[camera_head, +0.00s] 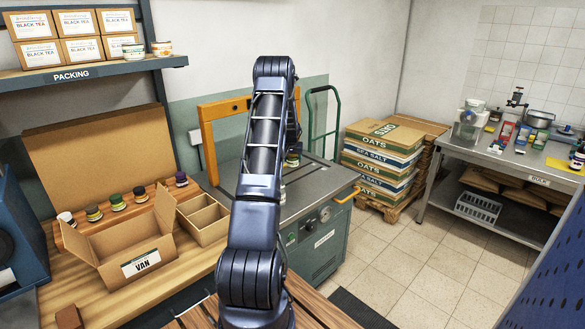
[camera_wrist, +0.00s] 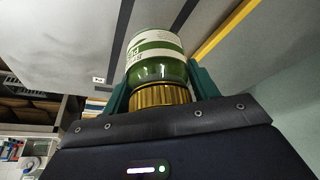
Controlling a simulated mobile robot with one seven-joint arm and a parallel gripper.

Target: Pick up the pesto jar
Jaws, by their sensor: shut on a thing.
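A glass jar with green contents, a white-and-green label and a gold ribbed lid, which looks like the pesto jar (camera_wrist: 153,47), fills the upper middle of the wrist view. My gripper (camera_wrist: 158,88) has its two teal fingers on either side of the jar, close to the lid end, and is shut on it. The lid faces my palm. In the head view my arm hides the gripper and most of the area in front of it. A small dark jar-like shape (camera_head: 293,160) shows just right of my arm over the grey machine; I cannot tell if it is the held jar.
A grey-topped machine (camera_head: 325,188) with an orange frame stands beyond my arm. On the wooden bench at left are an open VAN carton (camera_head: 130,255), a divided box (camera_head: 203,220) and several small jars. Stacked sacks (camera_head: 382,160) and a steel table (camera_head: 510,160) stand at right.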

